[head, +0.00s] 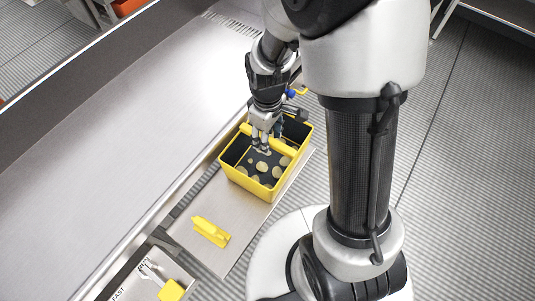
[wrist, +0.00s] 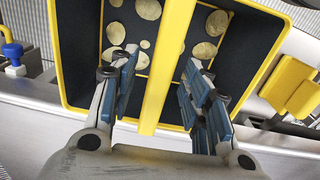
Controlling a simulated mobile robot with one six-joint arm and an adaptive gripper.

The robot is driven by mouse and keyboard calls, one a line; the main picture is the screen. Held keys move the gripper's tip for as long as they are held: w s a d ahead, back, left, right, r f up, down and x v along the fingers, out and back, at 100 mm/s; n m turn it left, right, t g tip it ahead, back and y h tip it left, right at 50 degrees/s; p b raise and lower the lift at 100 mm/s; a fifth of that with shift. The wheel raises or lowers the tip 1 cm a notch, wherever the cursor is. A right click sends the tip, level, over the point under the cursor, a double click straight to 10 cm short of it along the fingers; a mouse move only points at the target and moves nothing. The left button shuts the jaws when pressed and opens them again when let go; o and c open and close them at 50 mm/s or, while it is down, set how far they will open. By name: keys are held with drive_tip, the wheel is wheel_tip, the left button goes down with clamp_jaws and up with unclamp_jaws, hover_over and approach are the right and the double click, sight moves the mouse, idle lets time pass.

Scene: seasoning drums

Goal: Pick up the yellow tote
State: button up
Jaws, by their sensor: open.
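The yellow tote (head: 249,187) stands upright on a metal shelf (head: 209,196) beside the long steel surface. It has a dark inside with several round pale chips in it, and a yellow handle bar crosses its top. In the wrist view the tote's handle (wrist: 167,65) runs between the two blue-padded fingers of my gripper (wrist: 160,88). The fingers are open, one on each side of the bar, with a gap to it on both sides. In the head view my gripper (head: 262,145) is over the tote, and part of the handle is hidden behind it.
A yellow object (head: 211,231) lies on the same shelf in front of the tote. Another yellow-handled tool (head: 170,290) is at the bottom edge. A blue knob (wrist: 12,50) shows at the left of the wrist view. The long steel surface (head: 120,130) is clear.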

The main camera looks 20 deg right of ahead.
wheel_tip(320, 180, down, 3)
drive_tip(key=shift+r+b, duration=0.2)
drive_tip(key=shift+b, duration=0.1)
drive_tip(key=shift+r, duration=0.1)
drive_tip(key=shift+s, duration=0.1)
drive_tip(key=shift+c, duration=0.3)
clamp_jaws()
